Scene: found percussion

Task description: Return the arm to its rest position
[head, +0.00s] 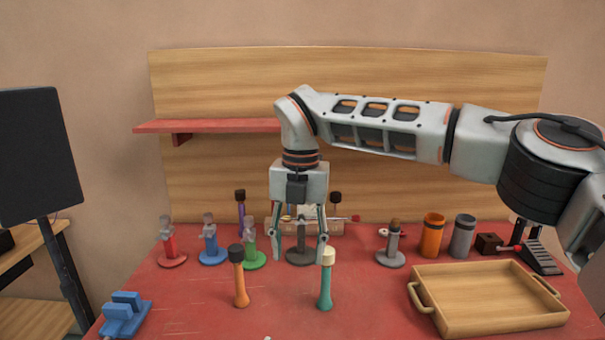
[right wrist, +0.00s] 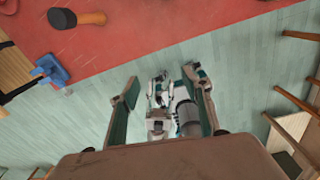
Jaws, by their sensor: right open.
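My right arm reaches in from the right in the head view, across the back board. Its gripper (head: 301,246) hangs pointing down over the middle of the red table, fingers apart with nothing held between them. A dark round-based stand (head: 300,257) shows behind the fingers. A teal shaker-like stick with a cream top (head: 325,285) stands close to the right finger in the picture; I cannot tell if they touch. In the right wrist view the gripper (right wrist: 160,88) is also open, with floor and parts of my own body beyond it. My left gripper is not in view.
The red table (head: 190,310) holds an orange black-topped stick (head: 239,280), red (head: 169,245), blue (head: 210,245) and green (head: 251,250) stands, orange (head: 432,236) and grey (head: 462,237) cups, a wooden tray (head: 485,290) and a blue block (head: 125,315). A red shelf (head: 210,126) juts out behind.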

